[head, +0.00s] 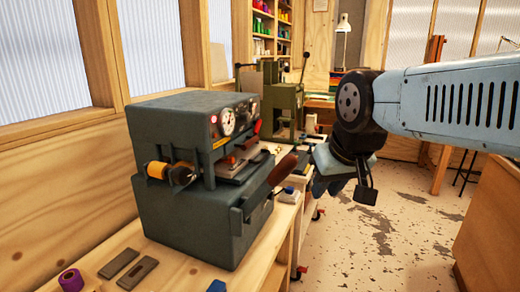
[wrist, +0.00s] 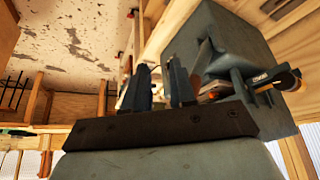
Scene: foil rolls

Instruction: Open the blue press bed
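The blue-grey press (head: 195,135) stands on a wooden bench in the head view. Its bed (head: 240,165) shows in the slot between the upper and lower blocks, with a small orange-brown piece near it. A lever with a brown handle (head: 283,169) slants up and right from the press's right side. My gripper (head: 328,175) is in the air just right of the handle, apparently apart from it. In the wrist view my gripper (wrist: 164,88) has its two dark fingers apart, with nothing clearly held. The press (wrist: 225,45) also shows there, upside down at upper right.
A green press (head: 283,105) stands farther back on the bench. Grey bars (head: 137,273) and a purple roll (head: 71,281) lie at the bench's near end. Shelves and a lamp (head: 343,30) are behind. The floor (head: 385,230) right of the bench is clear.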

